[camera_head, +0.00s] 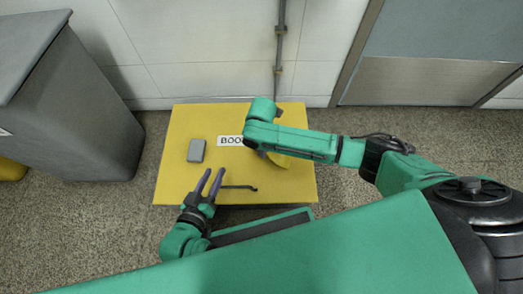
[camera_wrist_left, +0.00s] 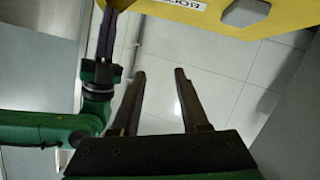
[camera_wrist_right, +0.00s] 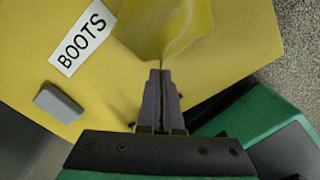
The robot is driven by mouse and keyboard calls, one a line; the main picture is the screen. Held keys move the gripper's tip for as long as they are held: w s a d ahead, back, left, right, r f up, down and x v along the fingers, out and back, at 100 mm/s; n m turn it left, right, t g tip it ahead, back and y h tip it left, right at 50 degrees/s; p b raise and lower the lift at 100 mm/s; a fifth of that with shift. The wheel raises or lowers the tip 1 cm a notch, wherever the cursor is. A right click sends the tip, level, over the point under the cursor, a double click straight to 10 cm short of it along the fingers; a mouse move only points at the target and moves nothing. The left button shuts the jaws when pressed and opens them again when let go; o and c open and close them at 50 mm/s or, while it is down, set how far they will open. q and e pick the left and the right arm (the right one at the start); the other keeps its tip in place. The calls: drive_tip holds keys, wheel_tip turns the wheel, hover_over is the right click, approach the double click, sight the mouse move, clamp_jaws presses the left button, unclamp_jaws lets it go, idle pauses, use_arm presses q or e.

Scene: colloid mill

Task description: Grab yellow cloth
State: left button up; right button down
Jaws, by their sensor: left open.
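The yellow cloth (camera_wrist_right: 165,25) shows at the top of the right wrist view, with creases running down to the fingertips of my right gripper (camera_wrist_right: 158,72). Those fingers are close together and pinch its edge. In the head view a small part of the cloth (camera_head: 281,160) shows beside my right arm, over the yellow table; the arm hides much of the right gripper. My left gripper (camera_head: 212,172) is open and empty near the table's front edge, left of the cloth. Its spread fingers also show in the left wrist view (camera_wrist_left: 160,75).
The yellow table (camera_head: 177,165) carries a grey block (camera_head: 196,150) and a white BOOTS label (camera_head: 230,141). A thin dark bar (camera_head: 239,187) lies near its front edge. The table's back left is clear.

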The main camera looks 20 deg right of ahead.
use_arm(q)
wheel_tip(320, 180, up, 8)
drive_tip(key=s+a+m+g+y+p, duration=0.1)
drive_tip(key=s+a+g+p, duration=0.2)
drive_tip(key=p, duration=0.5)
drive_tip(key=s+a+r+g+y+p, duration=0.1)
drive_tip(key=s+a+g+y+p, duration=0.1)
drive_tip(key=a+g, duration=0.2)
drive_tip(key=s+a+r+g+y+p, duration=0.1)
drive_tip(key=s+a+g+y+p, duration=0.1)
drive_tip(key=a, duration=0.5)
drive_tip(key=shift+s+r+g+y+p, duration=0.25)
drive_tip(key=shift+g+y+p, duration=0.25)
drive_tip(key=shift+g, duration=0.5)
use_arm(e)
wheel_tip(320, 180, up, 13)
drive_tip(key=shift+r, duration=0.2)
